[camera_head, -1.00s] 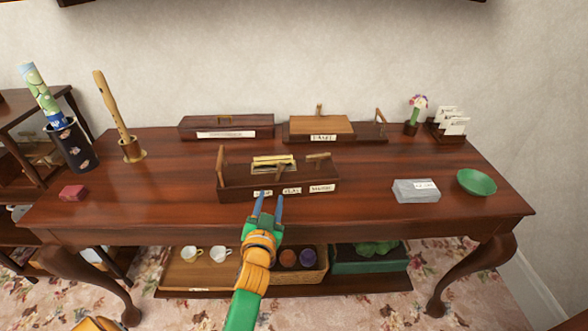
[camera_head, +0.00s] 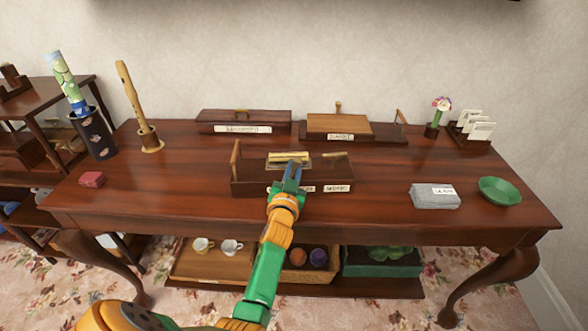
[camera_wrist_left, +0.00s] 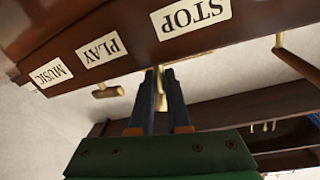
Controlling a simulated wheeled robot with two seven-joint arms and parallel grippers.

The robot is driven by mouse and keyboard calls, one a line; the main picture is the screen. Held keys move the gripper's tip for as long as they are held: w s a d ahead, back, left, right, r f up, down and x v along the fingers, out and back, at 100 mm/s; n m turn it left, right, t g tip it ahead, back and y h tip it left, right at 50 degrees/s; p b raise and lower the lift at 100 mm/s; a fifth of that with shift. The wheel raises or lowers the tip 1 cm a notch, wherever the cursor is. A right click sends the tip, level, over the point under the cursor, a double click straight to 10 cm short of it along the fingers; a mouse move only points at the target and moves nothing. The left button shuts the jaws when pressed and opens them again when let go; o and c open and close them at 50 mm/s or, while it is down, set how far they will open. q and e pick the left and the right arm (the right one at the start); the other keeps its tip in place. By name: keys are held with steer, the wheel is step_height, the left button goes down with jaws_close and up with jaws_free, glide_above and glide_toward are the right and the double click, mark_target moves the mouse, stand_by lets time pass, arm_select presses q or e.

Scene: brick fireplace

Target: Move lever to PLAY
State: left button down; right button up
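The dark wooden music box (camera_head: 250,187) sits near the table's front edge, with white labels along its front. In the left wrist view, the labels appear upside down: STOP (camera_wrist_left: 190,18), PLAY (camera_wrist_left: 100,50) and MUSIC (camera_wrist_left: 50,72). My left gripper (camera_head: 293,168) reaches over the box front from below. Its two blue fingers are close together on the thin wooden lever (camera_wrist_left: 160,76), which shows between the fingertips in the left wrist view. In the head view the fingers mostly hide the lever and cover part of the STOP label. My right gripper is not in view.
The box's side post (camera_head: 236,157) stands at its left end. Two wooden boxes (camera_head: 243,116) (camera_head: 338,123) are behind it. A grey block (camera_head: 434,197) and green bowl (camera_head: 499,190) are at right, a red block (camera_head: 92,179) at left. The table between is clear.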

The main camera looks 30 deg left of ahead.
arm_select(q)
steer(key=shift+d+m, duration=0.1)
steer(key=shift+m, duration=0.3)
steer(key=shift+w+d+f+m, duration=0.1)
steer(key=shift+w+m, duration=0.05)
steer(key=shift+m, duration=0.35)
steer(key=c, duration=0.9)
jaws_free()
